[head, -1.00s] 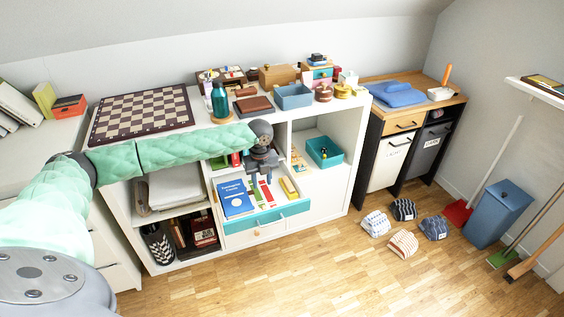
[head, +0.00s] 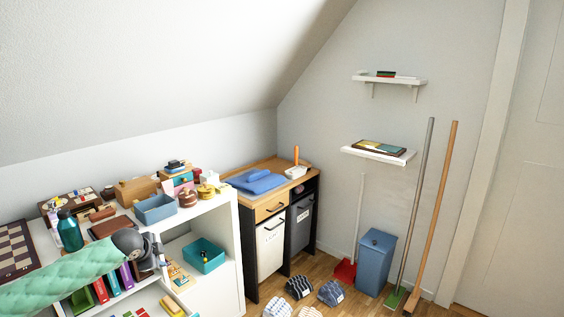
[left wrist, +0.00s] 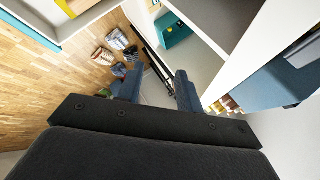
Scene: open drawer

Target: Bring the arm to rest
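My left arm, in a green quilted sleeve (head: 60,285), comes in from the left in the head view. My left gripper (head: 163,272) is dark grey and hangs over the open drawer area of the white shelf unit (head: 226,250). In the left wrist view its two fingers (left wrist: 158,90) stand apart with nothing between them, so it is open and empty. The open drawer (head: 146,306) is mostly cut off by the head view's lower edge. My right gripper is not in view.
A teal bin (head: 204,256) sits in the shelf compartment right of the gripper. A teal bottle (head: 69,232), a blue-grey box (head: 155,209) and a chessboard (head: 14,250) stand on top.

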